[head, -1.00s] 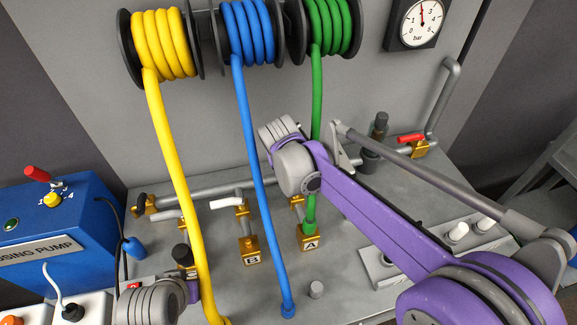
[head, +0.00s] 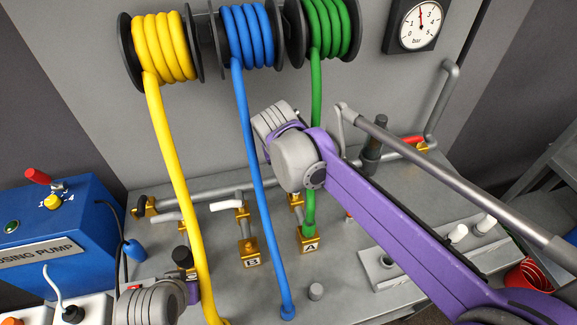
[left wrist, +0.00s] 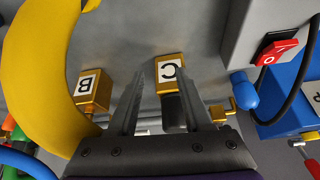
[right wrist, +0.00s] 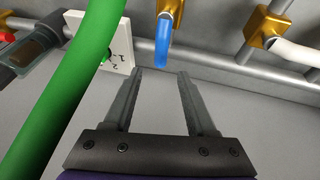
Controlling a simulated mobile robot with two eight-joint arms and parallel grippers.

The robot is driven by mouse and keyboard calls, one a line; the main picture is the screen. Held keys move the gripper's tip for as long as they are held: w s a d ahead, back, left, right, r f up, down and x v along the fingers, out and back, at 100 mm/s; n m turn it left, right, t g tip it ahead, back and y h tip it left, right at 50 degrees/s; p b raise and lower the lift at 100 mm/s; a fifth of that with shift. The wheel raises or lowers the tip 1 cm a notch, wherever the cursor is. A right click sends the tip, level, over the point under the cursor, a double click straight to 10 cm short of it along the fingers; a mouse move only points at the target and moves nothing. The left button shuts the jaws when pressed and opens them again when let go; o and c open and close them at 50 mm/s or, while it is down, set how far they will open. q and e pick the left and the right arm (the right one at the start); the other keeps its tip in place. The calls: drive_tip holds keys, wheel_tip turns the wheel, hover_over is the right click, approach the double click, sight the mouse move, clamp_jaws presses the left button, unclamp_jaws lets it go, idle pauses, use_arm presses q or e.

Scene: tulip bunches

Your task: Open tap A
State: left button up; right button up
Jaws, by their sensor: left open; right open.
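Block A (head: 312,240) is brass, at the foot of the green hose. The tap behind it (head: 297,200) is partly covered by my right arm. The right wrist view shows a brass tap (right wrist: 173,9) with a blue lever (right wrist: 164,40) on the grey pipe; its letter is not visible. My right gripper (right wrist: 167,74) is open and empty, its fingertips just below the lever in that picture; I cannot tell if they touch. My left gripper (left wrist: 160,75) is open, with block C (left wrist: 170,70) and a black knob (left wrist: 174,110) showing between its fingers.
The green hose (right wrist: 65,90) hangs left of my right fingers. Tap B's white lever (head: 225,201) and block B (head: 249,252) lie left of block A. The yellow hose (left wrist: 35,60) is close beside my left gripper. The blue pump box (head: 60,225) stands at the left.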

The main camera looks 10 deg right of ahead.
drive_tip(key=v, duration=0.4)
drive_tip(key=shift+s+r, duration=0.1)
drive_tip(key=shift+r, duration=0.05)
idle(0.4)
